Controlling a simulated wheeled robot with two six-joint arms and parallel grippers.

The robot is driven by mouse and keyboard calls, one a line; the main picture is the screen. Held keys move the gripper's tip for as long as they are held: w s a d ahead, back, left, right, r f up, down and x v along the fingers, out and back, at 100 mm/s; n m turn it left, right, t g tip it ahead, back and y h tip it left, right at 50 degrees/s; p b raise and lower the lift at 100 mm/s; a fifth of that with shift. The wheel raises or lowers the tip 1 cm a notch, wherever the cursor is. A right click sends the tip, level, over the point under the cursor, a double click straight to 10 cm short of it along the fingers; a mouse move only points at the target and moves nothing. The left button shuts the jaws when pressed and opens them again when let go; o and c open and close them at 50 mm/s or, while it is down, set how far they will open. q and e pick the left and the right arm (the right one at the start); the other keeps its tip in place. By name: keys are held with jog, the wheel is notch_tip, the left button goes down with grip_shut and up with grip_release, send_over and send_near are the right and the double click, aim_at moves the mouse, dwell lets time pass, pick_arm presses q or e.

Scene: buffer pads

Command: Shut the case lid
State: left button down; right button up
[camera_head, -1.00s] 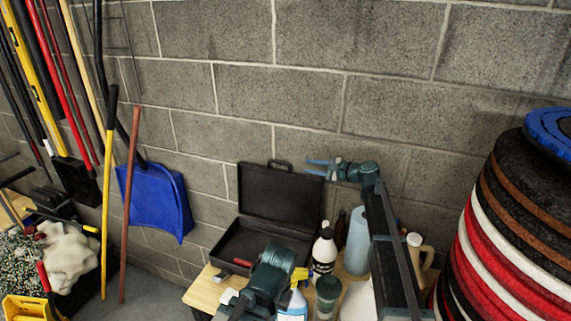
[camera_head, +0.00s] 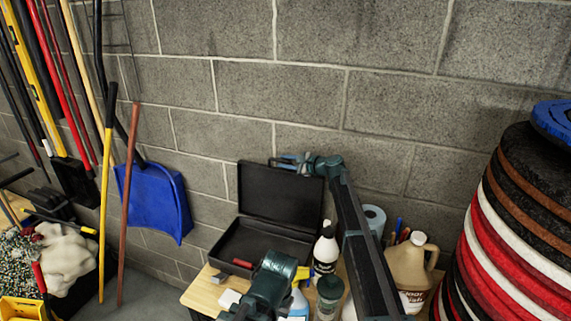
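The black case (camera_head: 262,243) stands open on the wooden table. Its lid (camera_head: 281,199) is upright, leaning near the block wall, with its inside facing me.
Stacked pads (camera_head: 505,250) stand far right. A blue dustpan (camera_head: 155,200) hangs left.

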jog(key=shift+c, duration=0.2)
grip_shut()
jog(key=shift+s, duration=0.1)
dwell(1.1)
